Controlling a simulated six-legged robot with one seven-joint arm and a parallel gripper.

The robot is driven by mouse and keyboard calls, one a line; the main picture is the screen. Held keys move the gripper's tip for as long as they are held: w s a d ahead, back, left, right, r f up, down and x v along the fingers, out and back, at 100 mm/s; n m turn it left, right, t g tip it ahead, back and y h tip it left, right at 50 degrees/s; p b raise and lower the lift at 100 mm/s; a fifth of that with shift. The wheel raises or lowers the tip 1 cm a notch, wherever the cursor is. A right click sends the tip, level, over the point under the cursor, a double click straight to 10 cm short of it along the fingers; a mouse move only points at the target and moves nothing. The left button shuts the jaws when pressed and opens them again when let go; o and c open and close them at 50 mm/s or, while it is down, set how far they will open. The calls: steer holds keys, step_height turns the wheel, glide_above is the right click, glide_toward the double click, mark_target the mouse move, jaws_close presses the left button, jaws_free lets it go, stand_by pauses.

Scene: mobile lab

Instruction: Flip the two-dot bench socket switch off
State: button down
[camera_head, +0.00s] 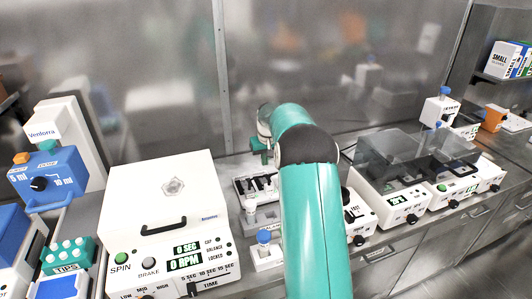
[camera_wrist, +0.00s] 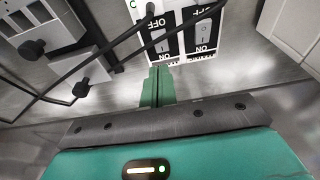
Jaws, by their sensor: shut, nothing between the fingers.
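A white socket panel with two switches shows at the top of the wrist view, its OFF and ON labels upside down. The left switch (camera_wrist: 161,33) and the right switch (camera_wrist: 203,30) sit side by side on black plates. I cannot make out any dots, so I cannot tell which is the two-dot switch. My gripper (camera_wrist: 158,70) is shut and empty, its green fingertips just below the left switch's ON end. I cannot tell whether they touch the panel. In the head view my arm hides part of the bench, and the switches cannot be read there.
Dark cables (camera_wrist: 88,62) cross the wrist view in front of the panel. A white centrifuge (camera_head: 165,205) stands left of my arm. A small stand with a blue cap (camera_head: 264,237) is close to my arm. Several white instruments (camera_head: 400,200) line the bench at right.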

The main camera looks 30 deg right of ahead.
mark_target(265, 181)
steer(key=x, duration=0.3)
steer(key=s+x, duration=0.1)
steer(key=x, duration=0.3)
steer(key=shift+s+a+f, duration=0.2)
steer(key=shift+s+a, duration=0.05)
steer(key=shift+s+f+t, duration=0.35)
steer(key=shift+f+t, duration=0.1)
steer(key=shift+t, duration=0.05)
steer(key=shift+w, duration=0.2)
steer(key=shift+w+d+r, duration=0.15)
steer(key=shift+w+r, duration=0.05)
steer(key=shift+w, duration=0.45)
